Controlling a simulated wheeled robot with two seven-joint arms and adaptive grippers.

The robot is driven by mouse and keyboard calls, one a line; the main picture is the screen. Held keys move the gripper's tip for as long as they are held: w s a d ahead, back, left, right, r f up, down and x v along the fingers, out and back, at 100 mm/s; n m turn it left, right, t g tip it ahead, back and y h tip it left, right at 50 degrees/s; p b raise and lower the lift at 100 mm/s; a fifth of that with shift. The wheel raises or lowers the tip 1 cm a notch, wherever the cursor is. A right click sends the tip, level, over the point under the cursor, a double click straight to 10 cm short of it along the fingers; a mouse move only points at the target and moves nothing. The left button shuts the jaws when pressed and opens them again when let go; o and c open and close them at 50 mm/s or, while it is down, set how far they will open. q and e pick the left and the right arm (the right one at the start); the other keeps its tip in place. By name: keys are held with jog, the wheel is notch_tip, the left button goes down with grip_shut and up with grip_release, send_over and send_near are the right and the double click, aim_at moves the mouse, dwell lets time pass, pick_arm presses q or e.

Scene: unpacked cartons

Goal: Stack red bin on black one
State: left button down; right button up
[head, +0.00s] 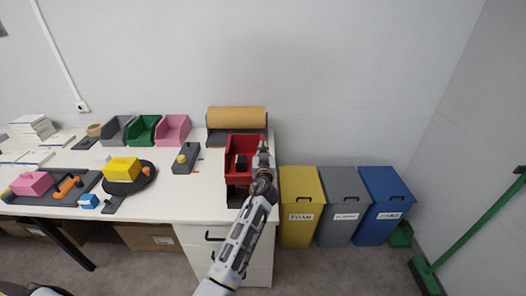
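The red bin (235,145) is near the right end of the white table, with a dark object visible inside it. A black shape, apparently the black bin (232,192), shows below the red bin's front and is mostly hidden. I cannot tell whether the two touch.
A brown roll (236,113) on a dark stand is behind the red bin. Grey, green (143,130) and pink bins stand to the left at the back. A grey tool block (186,160) is nearer. Yellow, grey and blue waste bins (385,205) stand right of the table.

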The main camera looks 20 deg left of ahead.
pick_arm(q)
jog(key=shift+f, duration=0.1)
jog(key=c, duration=1.6)
grip_release()
jog(key=shift+o, duration=0.2)
